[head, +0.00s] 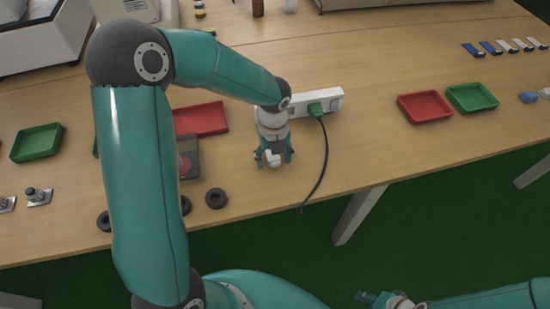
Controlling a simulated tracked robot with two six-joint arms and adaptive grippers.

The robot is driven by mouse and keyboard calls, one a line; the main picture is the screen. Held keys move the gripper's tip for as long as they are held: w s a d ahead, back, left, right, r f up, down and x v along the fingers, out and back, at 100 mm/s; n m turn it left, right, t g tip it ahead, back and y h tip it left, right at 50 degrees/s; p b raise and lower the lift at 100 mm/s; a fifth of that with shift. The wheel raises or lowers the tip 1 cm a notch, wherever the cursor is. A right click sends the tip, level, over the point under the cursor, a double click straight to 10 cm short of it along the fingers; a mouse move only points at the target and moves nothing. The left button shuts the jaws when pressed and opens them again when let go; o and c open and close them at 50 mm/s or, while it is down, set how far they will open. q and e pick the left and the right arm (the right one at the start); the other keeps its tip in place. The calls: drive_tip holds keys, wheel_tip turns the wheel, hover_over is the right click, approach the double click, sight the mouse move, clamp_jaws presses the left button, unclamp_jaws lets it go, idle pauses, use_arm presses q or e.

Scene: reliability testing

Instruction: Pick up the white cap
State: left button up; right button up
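The white cap (272,160) shows as a small pale piece near the table's front half, between the fingers of my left gripper (274,157). That gripper points down from above, with its teal fingers spread on either side of the cap. The fingers look apart from the cap, though contact is hard to judge at this size. The gripper hides part of the cap and the table under it. My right gripper (369,297) is low in the picture, over the green floor and off the table; its fingers are too small to read.
A white power strip (329,98) with a green plug and black cable lies just right of the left gripper. Red (425,106) and green (472,97) trays stand at right, another green tray (37,143) at left. Black rings (216,198) lie near the front edge.

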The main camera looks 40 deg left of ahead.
sight(274, 158)
use_arm(q)
drive_tip(key=c, duration=0.8)
drive_tip(key=shift+r, duration=0.1)
wheel_tip(274, 158, up, 20)
drive_tip(key=shift+f+p, duration=0.1)
drive_tip(key=shift+p, duration=0.95)
